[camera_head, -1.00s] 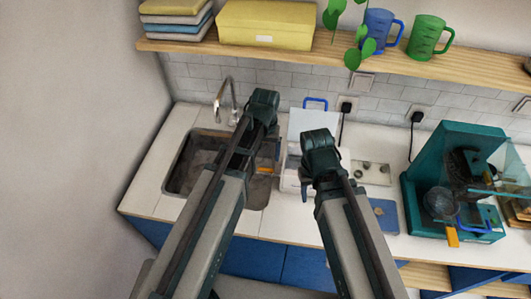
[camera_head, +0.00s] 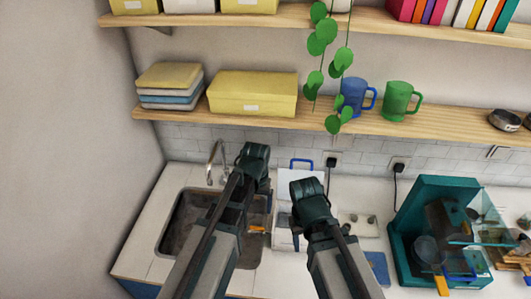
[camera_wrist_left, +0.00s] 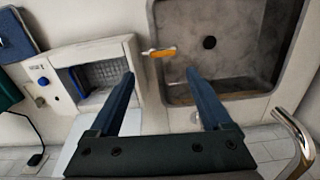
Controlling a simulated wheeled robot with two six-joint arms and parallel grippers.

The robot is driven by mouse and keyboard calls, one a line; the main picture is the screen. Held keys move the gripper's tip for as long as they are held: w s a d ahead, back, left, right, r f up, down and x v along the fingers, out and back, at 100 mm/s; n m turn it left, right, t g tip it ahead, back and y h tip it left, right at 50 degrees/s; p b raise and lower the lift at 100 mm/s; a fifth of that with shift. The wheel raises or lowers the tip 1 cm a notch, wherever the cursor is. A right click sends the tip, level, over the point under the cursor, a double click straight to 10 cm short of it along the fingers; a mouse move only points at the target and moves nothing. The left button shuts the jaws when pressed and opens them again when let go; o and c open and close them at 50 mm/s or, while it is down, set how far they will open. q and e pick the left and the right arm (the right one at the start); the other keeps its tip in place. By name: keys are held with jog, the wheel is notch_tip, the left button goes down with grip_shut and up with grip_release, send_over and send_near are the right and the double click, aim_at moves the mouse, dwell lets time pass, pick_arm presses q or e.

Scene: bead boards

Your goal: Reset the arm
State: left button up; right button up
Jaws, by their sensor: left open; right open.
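My left gripper (camera_wrist_left: 160,74) is open and empty in the left wrist view, its two dark fingers spread over the counter and sink edge. In the head view my left gripper (camera_head: 268,190) hangs between the sink and a white appliance, partly hidden by its own wrist. My right gripper (camera_head: 297,213) is in front of the white appliance (camera_head: 284,240); its fingers are mostly hidden by its wrist, and I see nothing held. An orange-handled tool (camera_wrist_left: 162,52) lies at the sink's edge, beyond the left fingertips; its orange part also shows in the head view (camera_head: 257,229).
The grey sink (camera_head: 183,222) with its curved faucet (camera_head: 217,160) is at left. A teal coffee machine (camera_head: 408,218) stands at right. Above, a wooden shelf (camera_head: 330,112) carries folded cloths, a yellow box (camera_head: 253,94), a blue mug (camera_head: 352,97) and a green mug (camera_head: 397,101).

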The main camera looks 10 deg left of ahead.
pick_arm(q)
jog(key=s+d+f+m+y+b, duration=0.1)
jog(key=s+d+f+m+b, duration=0.2)
jog(key=s+f+b, duration=0.6)
jog(key=s+f, duration=0.1)
jog(key=s, duration=0.1)
jog(key=shift+s+d+f, duration=0.15)
jog(key=shift+s+d, duration=0.2)
